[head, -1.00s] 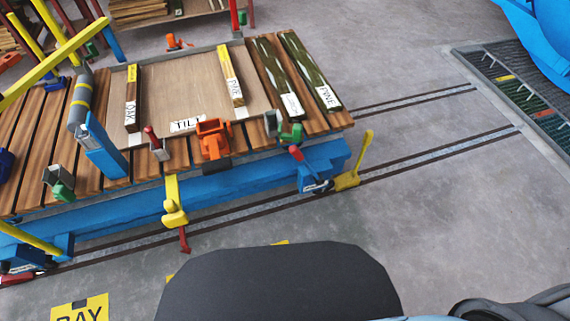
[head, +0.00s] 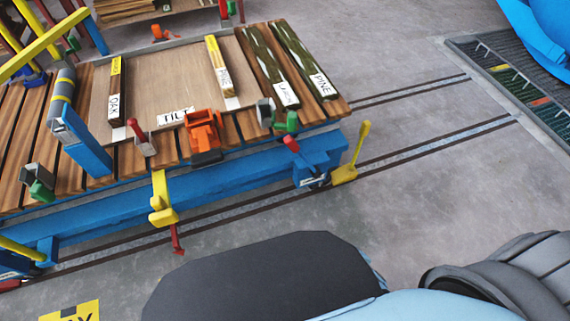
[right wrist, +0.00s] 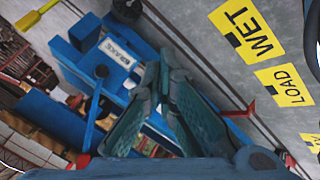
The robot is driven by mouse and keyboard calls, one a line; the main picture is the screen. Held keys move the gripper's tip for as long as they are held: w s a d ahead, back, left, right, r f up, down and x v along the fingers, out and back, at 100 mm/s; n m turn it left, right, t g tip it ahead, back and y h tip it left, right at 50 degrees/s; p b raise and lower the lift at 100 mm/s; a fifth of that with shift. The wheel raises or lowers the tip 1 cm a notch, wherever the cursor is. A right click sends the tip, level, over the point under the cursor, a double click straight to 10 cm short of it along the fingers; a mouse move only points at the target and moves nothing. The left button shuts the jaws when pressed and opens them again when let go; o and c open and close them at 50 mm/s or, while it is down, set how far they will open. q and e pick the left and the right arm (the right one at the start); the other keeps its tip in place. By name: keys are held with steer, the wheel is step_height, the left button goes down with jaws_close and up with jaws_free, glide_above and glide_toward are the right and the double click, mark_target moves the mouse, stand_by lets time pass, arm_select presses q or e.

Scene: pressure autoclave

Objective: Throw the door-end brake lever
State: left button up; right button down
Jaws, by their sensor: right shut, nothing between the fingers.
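The door-end brake is a blue box with a white label (head: 313,180) at the right end of the blue cart. Its lever has a red grip (head: 291,143) and leans up and left. In the right wrist view the label reads BRAKE (right wrist: 118,53), and a blue arm runs from a dark pivot (right wrist: 102,71) down to what looks like the red grip (right wrist: 83,160). My right gripper (right wrist: 165,68) is shut and empty, in front of the brake box in that view; contact cannot be told. My left gripper is not in view.
A yellow chock with an upright handle (head: 350,160) stands beside the brake on the rail. The slatted cart deck (head: 240,128) carries labelled wood pieces and an orange clamp (head: 205,132). A yellow bracket (head: 161,200) hangs on the cart's side. Floor to the right is largely clear.

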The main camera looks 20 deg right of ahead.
steer(key=w+a+r+n+t+y+b, duration=0.1)
steer(key=w+a+r+n+t+b, duration=0.15)
steer(key=w+r+n, duration=0.35)
steer(key=w+a+r+n+t+y+b, duration=0.1)
steer(key=w+a+n+t+y+b, duration=0.15)
steer(key=w, duration=0.65)
steer(key=w+a+r+n+t+y+b, duration=0.25)
steer(key=w+a+r+n, duration=0.2)
steer(key=r+n, duration=0.5)
steer(key=a+f+b+x, duration=0.1)
steer(key=b+x, duration=0.3)
steer(key=x, duration=0.6)
arm_select(q)
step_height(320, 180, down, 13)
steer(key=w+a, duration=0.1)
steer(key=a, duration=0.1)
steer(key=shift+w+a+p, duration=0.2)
steer(key=shift+p, duration=0.1)
arm_select(e)
steer(key=d, duration=0.1)
steer(key=d+r, duration=0.1)
steer(key=d, duration=0.2)
steer(key=shift+r, duration=0.3)
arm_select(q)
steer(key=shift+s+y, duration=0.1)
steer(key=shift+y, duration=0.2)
